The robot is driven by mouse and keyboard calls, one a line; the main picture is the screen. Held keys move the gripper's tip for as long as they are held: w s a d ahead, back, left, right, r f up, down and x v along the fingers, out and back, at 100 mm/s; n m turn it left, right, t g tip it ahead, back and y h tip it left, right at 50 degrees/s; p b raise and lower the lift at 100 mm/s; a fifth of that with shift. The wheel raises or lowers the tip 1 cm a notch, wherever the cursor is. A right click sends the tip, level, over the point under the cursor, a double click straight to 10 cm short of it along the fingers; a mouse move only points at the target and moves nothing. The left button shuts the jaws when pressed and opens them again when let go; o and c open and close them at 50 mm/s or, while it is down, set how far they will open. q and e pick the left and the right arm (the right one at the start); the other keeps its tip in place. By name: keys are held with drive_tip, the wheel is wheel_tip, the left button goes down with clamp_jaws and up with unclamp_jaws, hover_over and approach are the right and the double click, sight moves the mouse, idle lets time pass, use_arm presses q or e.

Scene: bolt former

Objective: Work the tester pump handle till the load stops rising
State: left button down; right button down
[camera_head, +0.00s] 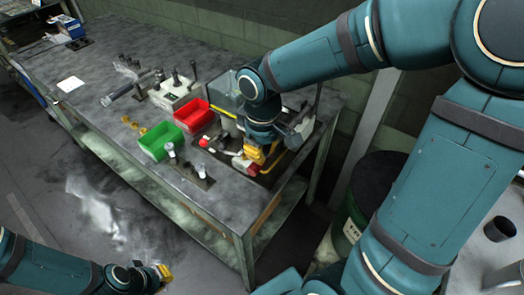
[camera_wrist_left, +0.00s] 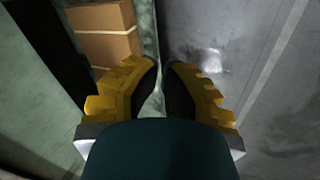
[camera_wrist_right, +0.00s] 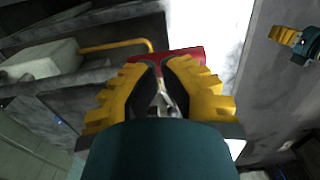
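The tester stands at the near right end of the bench. A yellow bent bar (camera_head: 289,151) and red parts (camera_head: 243,163) show on it; in the right wrist view the yellow bar (camera_wrist_right: 112,46) runs to a red piece (camera_wrist_right: 183,55). My right gripper (camera_head: 257,154) is down at these parts. In the right wrist view its fingertips (camera_wrist_right: 161,66) are close together at the red piece, with a metal part between the fingers. I cannot tell whether they grip it. My left gripper (camera_head: 163,272) is low at the left, away from the bench, empty, with a narrow gap between its fingertips (camera_wrist_left: 162,66).
A green bin (camera_head: 160,141) and a red bin (camera_head: 194,115) stand beside the tester on the bench. A grey device with levers (camera_head: 176,92) is further back. A dark drum (camera_head: 372,185) stands right of the bench. The floor at left is clear.

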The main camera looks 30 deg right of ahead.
wheel_tip(320, 180, up, 10)
drive_tip(key=p, duration=0.8)
drive_tip(key=shift+r, duration=0.25)
idle(0.8)
